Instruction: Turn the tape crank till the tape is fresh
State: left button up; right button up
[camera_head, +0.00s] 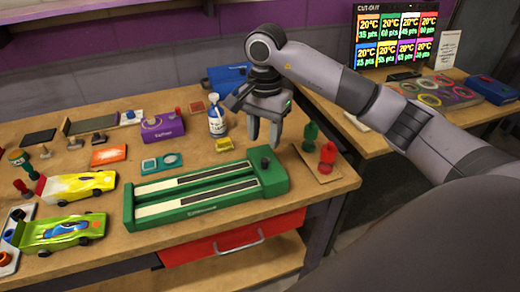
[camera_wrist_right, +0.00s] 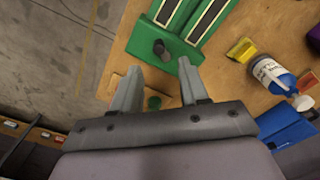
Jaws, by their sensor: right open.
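The green tape device (camera_head: 205,213) lies on the wooden bench, with two long strips in its top, each part white and part black. A dark knob, seemingly its crank (camera_head: 265,163), stands on its right end. My right gripper (camera_head: 263,143) is open and empty, fingers pointing down, above and apart from the knob. In the right wrist view the knob (camera_wrist_right: 160,47) lies just beyond and between the open fingertips (camera_wrist_right: 158,70), with the green body (camera_wrist_right: 148,35) around it. My left gripper is not in view.
A yellow block (camera_head: 224,144) lies behind the device. Green (camera_head: 310,132) and red (camera_head: 327,157) upright pieces stand to the right. Toy cars (camera_head: 62,232) lie to the left. A red drawer (camera_head: 235,240) is below the bench edge.

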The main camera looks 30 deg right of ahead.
aim_at(265, 160)
jog(key=shift+s+f+p, duration=0.1)
jog(key=shift+f+p, duration=0.5)
jog(key=shift+f, duration=2.9)
grip_shut()
